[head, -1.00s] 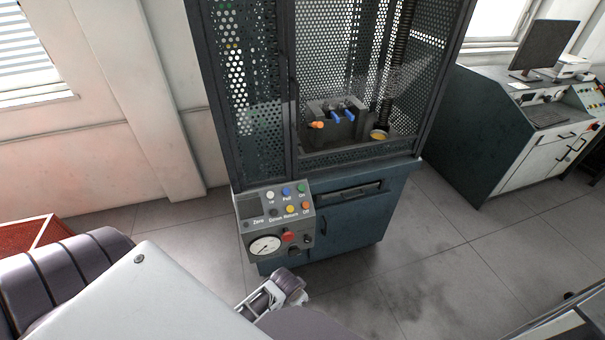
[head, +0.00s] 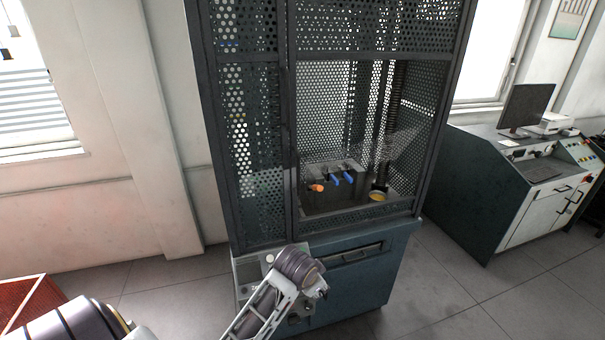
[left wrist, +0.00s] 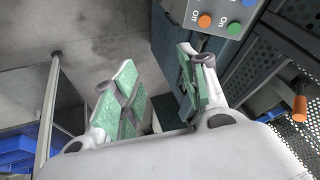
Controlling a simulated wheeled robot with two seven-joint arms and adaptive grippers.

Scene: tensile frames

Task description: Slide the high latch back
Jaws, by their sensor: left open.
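The tall dark tensile frame (head: 222,150) with perforated guard panels stands in the middle of the head view. A dark upright (head: 289,165) runs along the left side of its front opening. I cannot make out the high latch clearly; the top of the frame is cut off by the picture edge. My left arm reaches up from the bottom, with its wrist in front of the control panel (head: 246,272). In the left wrist view my left gripper (left wrist: 160,78) is open and empty, its green pads apart. My right gripper is not in view.
Inside the frame, a grey block carries an orange handle (head: 317,188) and blue handles (head: 348,178), beside a yellow-topped round cup (head: 378,196). A workbench with a monitor (head: 525,106) stands at right. Floor (head: 440,285) between them is clear.

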